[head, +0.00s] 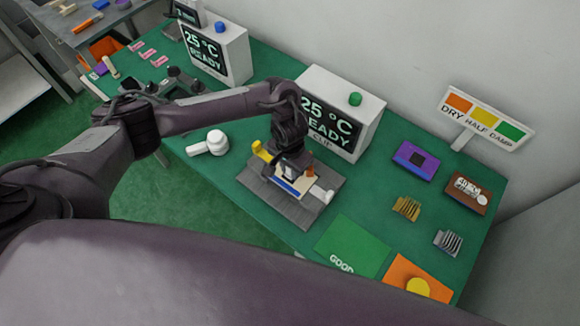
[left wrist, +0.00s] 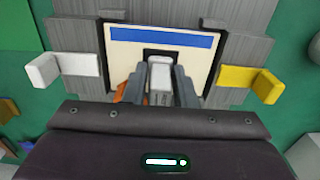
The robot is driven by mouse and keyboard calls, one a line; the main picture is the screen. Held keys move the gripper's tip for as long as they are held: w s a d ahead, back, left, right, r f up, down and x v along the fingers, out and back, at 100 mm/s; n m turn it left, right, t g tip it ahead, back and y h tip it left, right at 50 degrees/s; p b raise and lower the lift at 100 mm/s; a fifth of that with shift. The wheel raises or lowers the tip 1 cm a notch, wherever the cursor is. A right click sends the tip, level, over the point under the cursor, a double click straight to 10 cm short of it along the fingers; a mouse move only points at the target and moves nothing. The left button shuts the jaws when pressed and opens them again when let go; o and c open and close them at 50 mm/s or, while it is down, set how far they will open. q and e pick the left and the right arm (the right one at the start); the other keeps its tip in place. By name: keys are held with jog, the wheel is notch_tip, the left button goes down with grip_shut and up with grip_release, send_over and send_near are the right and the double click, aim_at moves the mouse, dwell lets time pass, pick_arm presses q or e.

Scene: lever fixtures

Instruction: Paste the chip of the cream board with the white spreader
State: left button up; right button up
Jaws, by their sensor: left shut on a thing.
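The cream board (left wrist: 118,70), with a blue stripe along one edge, lies in a grey fixture (head: 262,190). It also shows in the head view (head: 281,184), partly covered by my gripper. My left gripper (left wrist: 160,92) is shut on the white spreader (left wrist: 160,72) above the middle of the board. A dark square, apparently the chip (left wrist: 174,53), shows around the spreader's end; most of it is hidden. I cannot tell whether the spreader touches it. In the head view, my left gripper (head: 291,172) is over the fixture. My right gripper is not in view.
A yellow lever (head: 261,151) and a white lever (head: 322,195) flank the board. A display box (head: 345,100) stands close behind. A white tool (head: 208,144) lies left; a purple board (head: 415,159), brown board (head: 466,193) and gold heat sink (head: 407,208) lie right.

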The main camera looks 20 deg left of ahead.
pick_arm(q)
jog(key=shift+f, duration=0.25)
jog(key=shift+d+r, duration=0.1)
jog(key=shift+d, duration=0.05)
jog(key=shift+d+p, duration=0.45)
jog(key=shift+a, duration=0.15)
jog(key=shift+w+a, duration=0.35)
jog(key=shift+a, duration=0.5)
jog(key=shift+s+d, duration=0.1)
